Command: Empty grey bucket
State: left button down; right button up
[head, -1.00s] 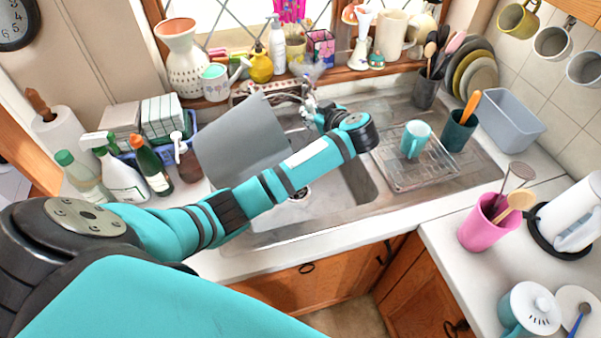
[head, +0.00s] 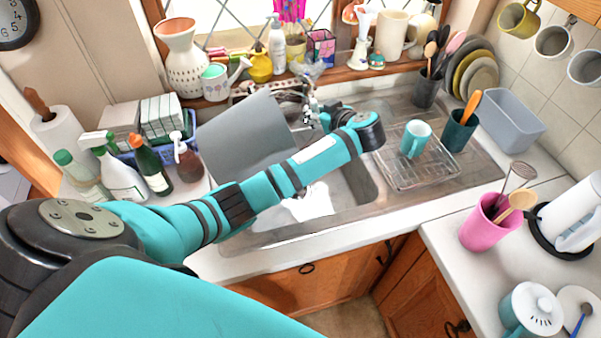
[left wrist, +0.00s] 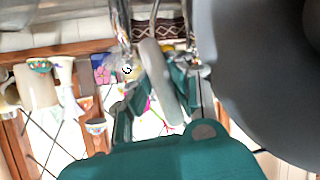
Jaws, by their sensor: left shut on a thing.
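The grey bucket (head: 245,135) is tilted well over on its side at the left part of the sink (head: 365,178). My left arm passes in front of its lower side. My left gripper (head: 307,108) is right of the bucket, near the back of the sink. In the left wrist view the fingers (left wrist: 157,85) are closed about a light grey bar (left wrist: 157,75), which looks like the bucket's handle. The bucket's dark grey wall fills the right side there (left wrist: 265,75). The bucket's inside is hidden. A bright white patch (head: 312,203) shows in the basin. My right gripper is out of view.
A drying rack (head: 420,160) with a turquoise mug (head: 415,138) stands right of the basin. Spray bottles (head: 118,175) and a brown bottle (head: 187,160) stand close left of the bucket. Vases and pots line the windowsill behind. A pink cup (head: 485,225) stands on the right counter.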

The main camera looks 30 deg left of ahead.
pick_arm(q)
jog(key=shift+w+d, duration=0.15)
jog(key=shift+w, duration=0.2)
dwell(0.8)
jog(key=shift+w+d+f+b, duration=0.1)
jog(key=shift+w+d+b, duration=0.05)
jog(key=shift+b, duration=0.35)
dwell(1.0)
jog(key=shift+f, duration=0.1)
dwell(0.4)
jog(key=shift+f, duration=0.15)
dwell(0.4)
jog(key=shift+d+f+m+g, duration=0.1)
jog(key=shift+d+m+g, duration=0.15)
jog(key=shift+m+g, duration=0.05)
jog(key=shift+w+d+f, duration=0.1)
jog(key=shift+w+f, duration=0.15)
jog(key=shift+w, duration=0.1)
dwell(0.7)
jog(key=shift+w+f+y+b, duration=0.25)
jog(key=shift+f+y+b, duration=0.05)
jog(key=shift+b, duration=0.05)
dwell(0.4)
